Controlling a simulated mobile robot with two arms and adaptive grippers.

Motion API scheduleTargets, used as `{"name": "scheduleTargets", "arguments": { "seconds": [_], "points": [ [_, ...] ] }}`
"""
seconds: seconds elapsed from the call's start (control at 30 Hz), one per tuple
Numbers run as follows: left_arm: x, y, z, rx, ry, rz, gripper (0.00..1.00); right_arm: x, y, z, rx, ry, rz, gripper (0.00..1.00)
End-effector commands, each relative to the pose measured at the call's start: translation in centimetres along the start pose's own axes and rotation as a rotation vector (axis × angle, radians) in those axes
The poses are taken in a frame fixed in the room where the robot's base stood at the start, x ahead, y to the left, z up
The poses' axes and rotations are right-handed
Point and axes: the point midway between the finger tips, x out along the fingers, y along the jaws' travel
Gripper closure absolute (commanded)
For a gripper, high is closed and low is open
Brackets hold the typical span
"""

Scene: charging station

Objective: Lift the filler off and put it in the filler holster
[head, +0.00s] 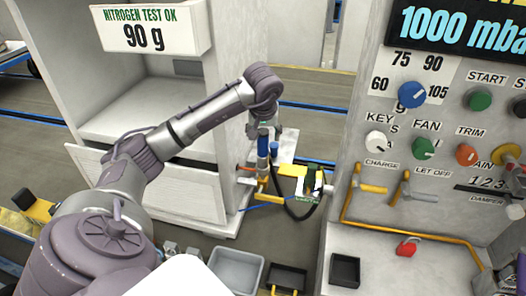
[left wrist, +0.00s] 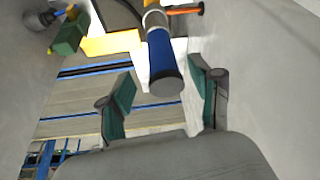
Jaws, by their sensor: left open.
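The filler (head: 262,148) is a blue upright cylinder with a yellow lower part, standing between the white cabinet and the control panel. A black hose (head: 299,213) curves from its lower end to the right. In the left wrist view the filler (left wrist: 161,55) shows its blue body and round grey end, ahead of and between my fingers. My left gripper (head: 264,130) is directly over the filler's top. Its green-padded fingers (left wrist: 163,92) are spread apart, with a gap on each side. I cannot identify the filler holster for certain. My right gripper is not in view.
The control panel (head: 452,205) with knobs and yellow pipes rises at the right. The white cabinet (head: 150,185) stands behind my left arm. A grey bin (head: 237,271) and black trays (head: 345,270) lie in front. A red item (head: 407,246) lies on the panel's ledge.

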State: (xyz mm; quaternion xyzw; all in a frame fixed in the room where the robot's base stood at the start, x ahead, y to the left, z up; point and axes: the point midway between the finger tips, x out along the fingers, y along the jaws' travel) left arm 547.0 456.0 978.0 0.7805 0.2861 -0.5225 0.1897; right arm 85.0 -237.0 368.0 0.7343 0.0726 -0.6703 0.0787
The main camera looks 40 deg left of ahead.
Motion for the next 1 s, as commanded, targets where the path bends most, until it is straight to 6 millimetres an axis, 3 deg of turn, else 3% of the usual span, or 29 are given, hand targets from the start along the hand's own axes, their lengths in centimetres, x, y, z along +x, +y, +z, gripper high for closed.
{"name": "scheduleTargets", "arguments": {
  "seconds": [0.1,0.27,0.6,0.87,1.0],
  "points": [
    [1.5,0.1,0.1,-0.001,-0.003,0.001,0.36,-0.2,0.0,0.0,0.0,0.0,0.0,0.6],
    [2.4,0.0,0.0,-0.001,-0.001,0.001,0.36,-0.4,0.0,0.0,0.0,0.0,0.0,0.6],
    [6.9,-0.3,0.0,-0.002,-0.003,0.003,0.36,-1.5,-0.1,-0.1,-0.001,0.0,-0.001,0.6],
    [7.3,-0.4,0.0,0.0,0.001,0.002,0.36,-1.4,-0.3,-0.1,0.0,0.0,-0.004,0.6],
    [7.3,-0.4,0.0,0.0,0.0,0.003,0.54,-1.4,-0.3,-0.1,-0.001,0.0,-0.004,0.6]
  ]
}}
